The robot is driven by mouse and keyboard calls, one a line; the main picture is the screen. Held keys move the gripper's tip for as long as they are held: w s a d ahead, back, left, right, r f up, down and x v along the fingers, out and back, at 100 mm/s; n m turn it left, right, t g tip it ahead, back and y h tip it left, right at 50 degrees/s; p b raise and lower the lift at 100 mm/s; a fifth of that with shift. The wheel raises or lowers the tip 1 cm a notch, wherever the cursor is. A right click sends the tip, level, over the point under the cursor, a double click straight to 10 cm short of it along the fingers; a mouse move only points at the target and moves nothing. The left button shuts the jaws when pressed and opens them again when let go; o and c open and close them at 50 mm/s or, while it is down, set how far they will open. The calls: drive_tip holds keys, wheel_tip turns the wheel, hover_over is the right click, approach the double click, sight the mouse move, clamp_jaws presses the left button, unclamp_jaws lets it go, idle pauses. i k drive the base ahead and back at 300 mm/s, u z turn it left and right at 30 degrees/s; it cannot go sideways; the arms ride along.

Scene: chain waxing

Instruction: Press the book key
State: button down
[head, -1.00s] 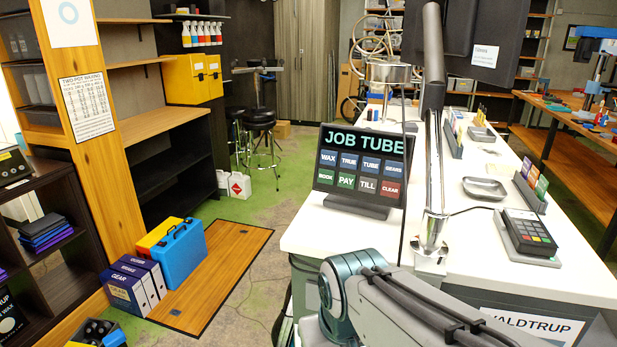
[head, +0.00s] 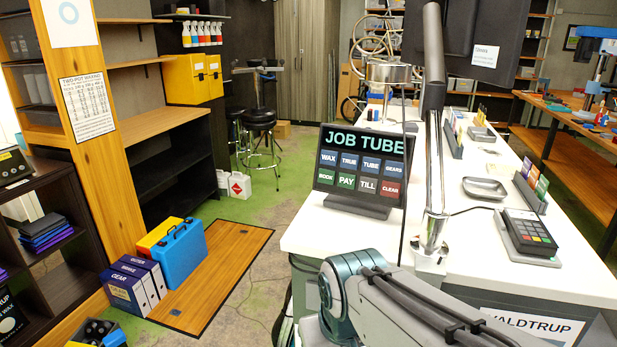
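The book key (head: 326,177) is a green key at the left end of the lower row on the dark key panel (head: 361,205). The panel stands tilted on the white counter and its top line reads "JOB TUBE". Wax, true, tube and gears keys make the upper row; pay, till and clear sit to the right of book. No key is visibly covered. My arm shows at the bottom middle of the head view, in front of the counter. My gripper is out of the picture.
A chrome post (head: 436,190) rises from the counter just right of the panel. A card terminal (head: 529,232) and a small metal tray (head: 485,188) lie further right. Blue and yellow cases (head: 183,254) stand on the floor at left. The counter's left front corner is bare.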

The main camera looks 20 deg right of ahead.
sight(326, 176)
drive_tip(key=k, duration=0.5)
drive_tip(key=u, duration=0.75)
drive_tip(key=i, duration=0.75)
drive_tip(key=z, duration=1.8)
